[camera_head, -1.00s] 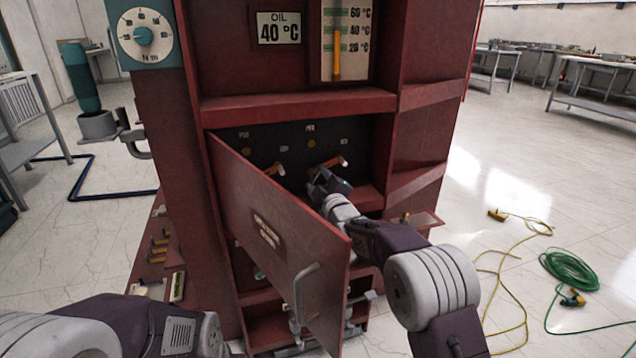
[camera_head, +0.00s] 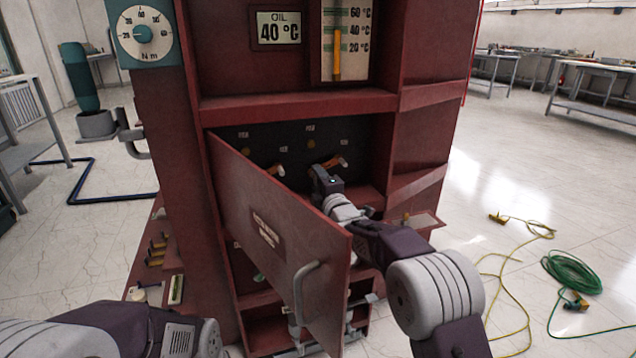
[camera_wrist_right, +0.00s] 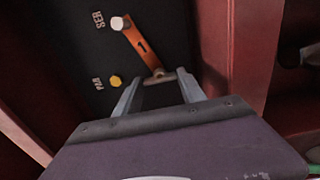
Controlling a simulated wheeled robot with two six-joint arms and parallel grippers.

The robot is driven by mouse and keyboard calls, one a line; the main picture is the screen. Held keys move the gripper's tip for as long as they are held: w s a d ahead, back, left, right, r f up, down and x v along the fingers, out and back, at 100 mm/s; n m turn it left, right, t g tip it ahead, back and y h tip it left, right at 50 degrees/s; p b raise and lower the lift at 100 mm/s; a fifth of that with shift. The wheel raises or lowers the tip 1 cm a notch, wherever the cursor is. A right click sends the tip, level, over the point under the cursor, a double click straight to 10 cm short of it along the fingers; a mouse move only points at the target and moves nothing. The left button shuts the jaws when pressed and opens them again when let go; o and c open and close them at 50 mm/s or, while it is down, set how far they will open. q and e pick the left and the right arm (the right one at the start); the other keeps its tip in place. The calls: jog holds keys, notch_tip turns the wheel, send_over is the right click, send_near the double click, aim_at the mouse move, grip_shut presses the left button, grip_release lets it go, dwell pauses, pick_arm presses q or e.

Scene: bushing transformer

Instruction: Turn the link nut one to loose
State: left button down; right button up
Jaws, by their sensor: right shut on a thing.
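The orange link (camera_wrist_right: 138,46) marked 1 runs on the dark panel from a white stud (camera_wrist_right: 117,23) down to the link nut (camera_wrist_right: 159,76), in the right wrist view. In the head view the same link (camera_head: 335,162) shows just above my right gripper (camera_head: 320,170). In the wrist view my right gripper (camera_wrist_right: 158,87) has its two fingertips at either side of the nut and is shut on it. The fingers partly hide the nut. Only part of my left arm shows at the lower left; its gripper is out of view.
The red cabinet door (camera_head: 275,235) stands open left of my right arm, with a grey handle (camera_head: 303,290). A second orange link (camera_head: 276,169) is left on the panel. A yellow terminal (camera_wrist_right: 115,81) is near the nut. A torque dial (camera_head: 144,35) hangs at upper left.

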jog(key=shift+f, duration=0.1)
dwell(0.3)
jog(key=o, duration=1.4)
jog(key=shift+c, duration=0.2)
jog(key=shift+s+d, duration=0.1)
jog(key=shift+s, duration=0.2)
jog(key=p+v, duration=0.2)
jog(key=v, duration=0.6)
jog(key=shift+s, duration=0.25)
